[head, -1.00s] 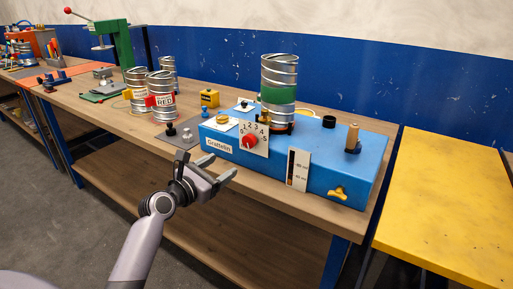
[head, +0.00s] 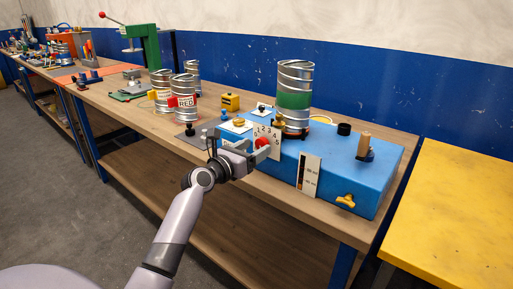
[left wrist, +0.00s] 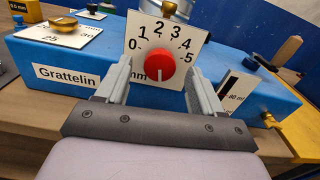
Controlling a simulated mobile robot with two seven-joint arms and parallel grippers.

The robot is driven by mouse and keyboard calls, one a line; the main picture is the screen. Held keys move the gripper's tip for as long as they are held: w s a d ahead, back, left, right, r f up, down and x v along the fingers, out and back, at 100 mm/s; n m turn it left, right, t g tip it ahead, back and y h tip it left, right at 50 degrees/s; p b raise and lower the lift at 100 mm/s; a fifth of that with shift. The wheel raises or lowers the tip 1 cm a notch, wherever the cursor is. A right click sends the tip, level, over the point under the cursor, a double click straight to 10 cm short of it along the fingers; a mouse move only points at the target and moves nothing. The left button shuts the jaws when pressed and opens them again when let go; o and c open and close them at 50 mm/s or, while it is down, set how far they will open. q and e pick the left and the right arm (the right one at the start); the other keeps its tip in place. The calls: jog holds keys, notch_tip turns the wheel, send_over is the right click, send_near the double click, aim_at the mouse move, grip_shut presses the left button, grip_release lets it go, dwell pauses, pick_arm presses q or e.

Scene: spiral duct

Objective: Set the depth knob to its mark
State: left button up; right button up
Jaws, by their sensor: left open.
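The red depth knob (left wrist: 160,69) sits on a white dial plate (left wrist: 188,28) numbered 0 to 5, with "mm" beside it. A short white line on the knob points roughly down in the left wrist view. The knob also shows in the head view (head: 262,143), partly behind my gripper. The plate stands on the front of the blue machine (head: 335,180) labelled "Grattelin". My left gripper (left wrist: 157,78) is open, with one finger on each side of the knob. I cannot tell whether the fingers touch it. My right gripper is out of view.
A spiral duct (head: 294,75) with a green band stands on the machine. A gauge plate (head: 309,175) and a yellow wing knob (head: 345,201) are to the right. Red-tagged cans (head: 184,90) stand left on the wooden bench. A yellow table (head: 450,200) is at far right.

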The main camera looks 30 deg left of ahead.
pick_arm(q)
jog(key=shift+w, duration=0.8)
jog(key=c, duration=1.1)
jog(key=shift+o, duration=0.2)
jog(key=shift+d, duration=0.1)
